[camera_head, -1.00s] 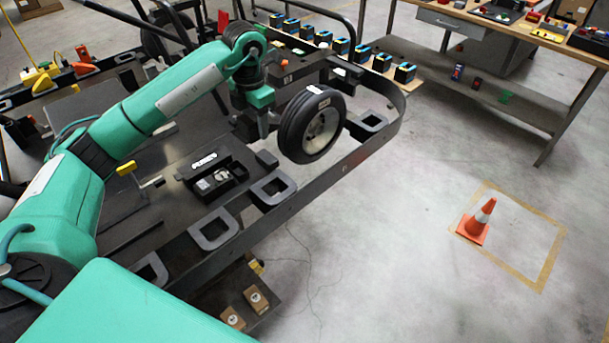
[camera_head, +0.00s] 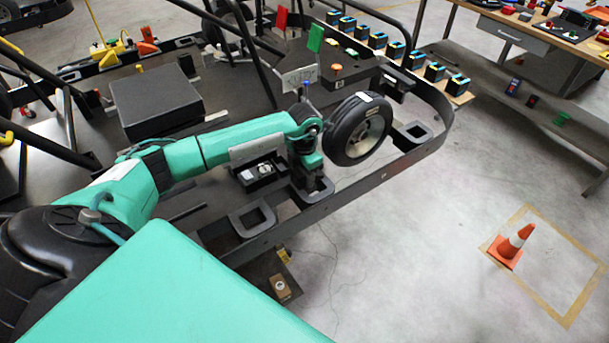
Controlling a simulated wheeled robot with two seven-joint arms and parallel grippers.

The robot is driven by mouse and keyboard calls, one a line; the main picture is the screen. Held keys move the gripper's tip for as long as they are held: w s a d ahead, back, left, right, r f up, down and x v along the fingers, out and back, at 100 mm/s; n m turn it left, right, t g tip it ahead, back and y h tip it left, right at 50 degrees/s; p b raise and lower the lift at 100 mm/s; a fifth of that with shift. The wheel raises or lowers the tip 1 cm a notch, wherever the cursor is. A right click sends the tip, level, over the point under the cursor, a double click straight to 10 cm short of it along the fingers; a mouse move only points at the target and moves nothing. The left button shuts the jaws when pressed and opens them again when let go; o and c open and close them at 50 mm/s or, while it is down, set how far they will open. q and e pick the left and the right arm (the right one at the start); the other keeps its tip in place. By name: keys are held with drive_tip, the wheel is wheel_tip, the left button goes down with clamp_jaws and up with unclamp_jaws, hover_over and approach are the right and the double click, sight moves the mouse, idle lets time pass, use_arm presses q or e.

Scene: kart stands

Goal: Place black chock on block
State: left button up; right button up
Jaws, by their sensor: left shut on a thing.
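My left gripper (camera_head: 311,168) points down beside the tyre, over the kart stand's front rail. It is shut on a dark piece, likely the black chock (camera_head: 313,184), which is mostly hidden by the fingers and blends with the dark grey open frame (camera_head: 325,190) right below. I cannot tell whether the piece touches that frame. I cannot make out which part is the block. My right gripper is not in view.
The upright wheel (camera_head: 357,130) stands just right of my gripper. Other open frames sit on the rail, one to the left (camera_head: 252,221) and one to the right (camera_head: 412,134). A black box (camera_head: 155,105) lies behind my arm.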

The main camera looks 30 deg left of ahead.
use_arm(q)
drive_tip(key=shift+f, duration=0.85)
drive_tip(key=shift+f, duration=0.1)
drive_tip(key=o, duration=1)
drive_tip(key=shift+o, duration=0.2)
